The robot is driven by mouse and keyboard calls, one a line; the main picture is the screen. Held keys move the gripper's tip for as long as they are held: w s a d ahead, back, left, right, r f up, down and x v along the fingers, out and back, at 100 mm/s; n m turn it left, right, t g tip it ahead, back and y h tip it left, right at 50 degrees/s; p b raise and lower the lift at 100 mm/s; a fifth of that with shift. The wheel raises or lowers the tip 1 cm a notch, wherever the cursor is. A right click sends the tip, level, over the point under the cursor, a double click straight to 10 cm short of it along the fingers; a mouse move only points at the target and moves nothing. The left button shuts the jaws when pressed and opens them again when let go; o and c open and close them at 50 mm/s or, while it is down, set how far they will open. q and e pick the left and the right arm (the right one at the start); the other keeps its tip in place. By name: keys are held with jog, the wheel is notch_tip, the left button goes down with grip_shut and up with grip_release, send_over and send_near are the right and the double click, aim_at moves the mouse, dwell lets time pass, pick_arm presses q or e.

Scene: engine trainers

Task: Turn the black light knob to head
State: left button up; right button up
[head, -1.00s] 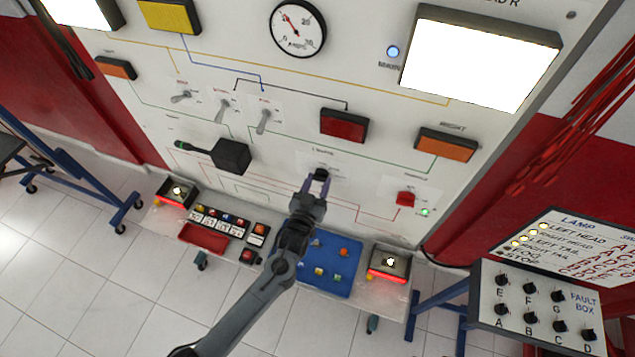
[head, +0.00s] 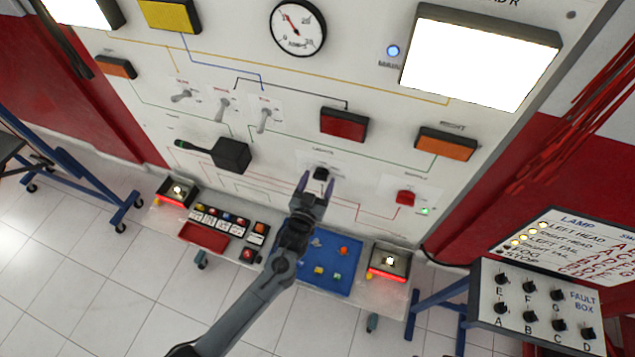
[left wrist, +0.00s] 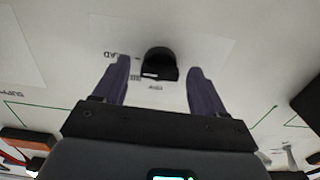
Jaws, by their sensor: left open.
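The black light knob (head: 320,173) sits on the white panel, under a small label. It also shows in the left wrist view (left wrist: 159,64), where it lies just beyond and between my two fingertips, with a white mark on its near edge. Letters reading "EAD" stand to its left there. My left gripper (head: 317,186) is open and empty, just below the knob in the head view. In the left wrist view my gripper (left wrist: 158,76) has a finger on each side of the knob, apart from it. My right gripper is not in view.
A red switch (head: 405,198) with a green light is to the right of the knob. A black lever box (head: 231,154) is to the left. A blue tray (head: 342,281) with small parts lies below. A fault box (head: 535,310) stands at the lower right.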

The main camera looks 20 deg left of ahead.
pick_arm(q)
jog(key=shift+s, duration=0.1)
jog(key=s+b, duration=0.1)
jog(key=s, duration=0.9)
jog(key=shift+s+d+b, duration=0.25)
jog(key=shift+s+b, duration=0.05)
